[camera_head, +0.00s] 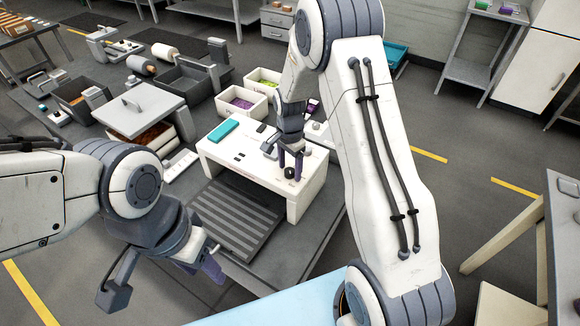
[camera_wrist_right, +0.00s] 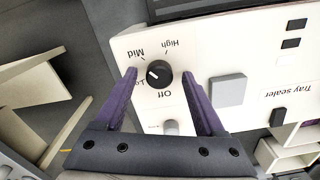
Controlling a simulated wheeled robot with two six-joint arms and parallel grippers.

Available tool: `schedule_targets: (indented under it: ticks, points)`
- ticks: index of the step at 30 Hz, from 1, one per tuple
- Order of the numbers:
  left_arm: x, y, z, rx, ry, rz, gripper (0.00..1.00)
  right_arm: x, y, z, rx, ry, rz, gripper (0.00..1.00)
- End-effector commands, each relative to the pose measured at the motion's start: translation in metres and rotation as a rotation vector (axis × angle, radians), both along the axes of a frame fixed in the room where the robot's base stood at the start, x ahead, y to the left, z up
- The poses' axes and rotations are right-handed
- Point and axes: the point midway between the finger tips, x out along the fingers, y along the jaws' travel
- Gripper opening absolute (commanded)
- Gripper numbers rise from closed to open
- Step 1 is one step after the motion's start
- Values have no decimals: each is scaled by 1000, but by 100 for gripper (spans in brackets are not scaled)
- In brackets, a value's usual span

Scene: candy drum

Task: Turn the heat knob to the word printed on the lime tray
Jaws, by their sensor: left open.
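The round black heat knob (camera_wrist_right: 159,73) is on the white tray sealer (camera_wrist_right: 130,40). Its white mark points left, near Low and Mid; I cannot tell exactly which. Off, Low, Mid and High are printed around it. My right gripper (camera_wrist_right: 159,78) has its purple fingers apart on either side of the knob, with gaps showing. In the head view the knob (camera_head: 290,173) is beneath that gripper (camera_head: 290,160). The white tray with lime contents (camera_head: 251,76) stands behind the sealer; no word on it is readable. My left gripper (camera_head: 165,283) is open and empty at lower left.
A white tray with purple contents (camera_head: 241,113) stands beside the lime one. A teal block (camera_head: 223,130) lies on the sealer. A striped dark belt (camera_head: 235,215) lies in front. A grey button (camera_wrist_right: 228,90) is right of the knob in the wrist view.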

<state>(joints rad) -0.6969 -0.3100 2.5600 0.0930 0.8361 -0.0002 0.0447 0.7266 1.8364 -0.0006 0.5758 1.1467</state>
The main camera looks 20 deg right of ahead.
Motion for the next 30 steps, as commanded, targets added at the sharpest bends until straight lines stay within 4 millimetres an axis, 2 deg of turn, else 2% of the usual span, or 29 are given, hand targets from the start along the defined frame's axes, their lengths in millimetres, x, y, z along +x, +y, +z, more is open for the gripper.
schedule_targets:
  ticks: [5, 8, 15, 21, 25, 30]
  points:
    - [0, 0, -1, 0, 0, 0, 50, 0, 0, 4, 0, -1, 0, 72]
    - [0, 0, -5, 0, 0, 0, 50, 1, 0, 16, 0, -3, 0, 72]
    - [0, 0, -13, 0, 0, 0, 50, 1, 0, 64, -1, -7, 0, 72]
    - [0, 0, -17, 0, 0, 0, 50, 1, 0, 94, 0, -3, 0, 72]
    - [0, 0, -17, 0, 0, 0, 50, 0, 0, 103, -1, -1, 0, 72]
    - [0, 0, -17, 0, 0, 0, 50, 0, 0, 105, 0, 0, 0, 72]
